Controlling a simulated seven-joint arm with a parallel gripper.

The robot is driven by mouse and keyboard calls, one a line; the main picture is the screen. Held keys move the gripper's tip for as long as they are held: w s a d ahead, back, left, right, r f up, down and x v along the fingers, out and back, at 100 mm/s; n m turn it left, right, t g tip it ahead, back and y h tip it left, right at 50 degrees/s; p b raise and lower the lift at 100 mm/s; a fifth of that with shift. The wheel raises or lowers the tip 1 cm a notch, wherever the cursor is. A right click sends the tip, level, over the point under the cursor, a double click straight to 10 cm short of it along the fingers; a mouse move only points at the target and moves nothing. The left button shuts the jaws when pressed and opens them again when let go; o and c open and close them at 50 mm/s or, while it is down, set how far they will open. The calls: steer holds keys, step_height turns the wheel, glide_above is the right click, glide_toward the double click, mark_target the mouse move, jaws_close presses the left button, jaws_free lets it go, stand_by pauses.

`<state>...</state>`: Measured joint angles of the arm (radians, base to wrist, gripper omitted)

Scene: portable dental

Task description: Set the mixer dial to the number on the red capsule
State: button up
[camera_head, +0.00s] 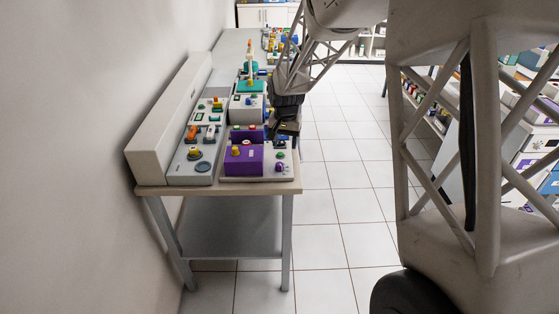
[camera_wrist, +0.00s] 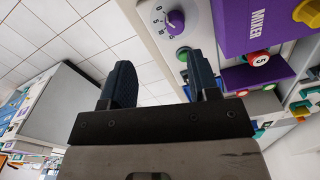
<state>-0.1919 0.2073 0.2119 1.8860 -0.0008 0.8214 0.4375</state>
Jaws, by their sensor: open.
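The purple mixer (camera_head: 243,160) sits at the near end of the bench. Its box, lettered MIXER, also shows in the wrist view (camera_wrist: 258,22). The dial (camera_wrist: 176,20) is a purple knob on a white panel with digits around it; I cannot tell its setting. It also shows in the head view (camera_head: 279,167). The red capsule (camera_wrist: 258,58) bears a 5 and rests in a purple holder beside the mixer. My gripper (camera_wrist: 160,58) is open and empty, apart from the dial. In the head view my gripper (camera_head: 286,128) is by the bench's right edge.
A green button (camera_wrist: 183,53) is next to the dial. Other devices with coloured knobs crowd the bench (camera_head: 150,190) behind. A long grey raised ledge (camera_head: 165,120) runs along the wall side. Open tiled floor lies right of the bench.

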mark_target(280, 163)
steer(key=w+a+f, duration=0.1)
steer(key=w+f, duration=0.1)
steer(key=f, duration=0.1)
steer(key=shift+w+a, duration=0.25)
steer(key=shift+a, duration=0.1)
steer(key=shift+f, duration=3.9)
steer(key=c, duration=0.9)
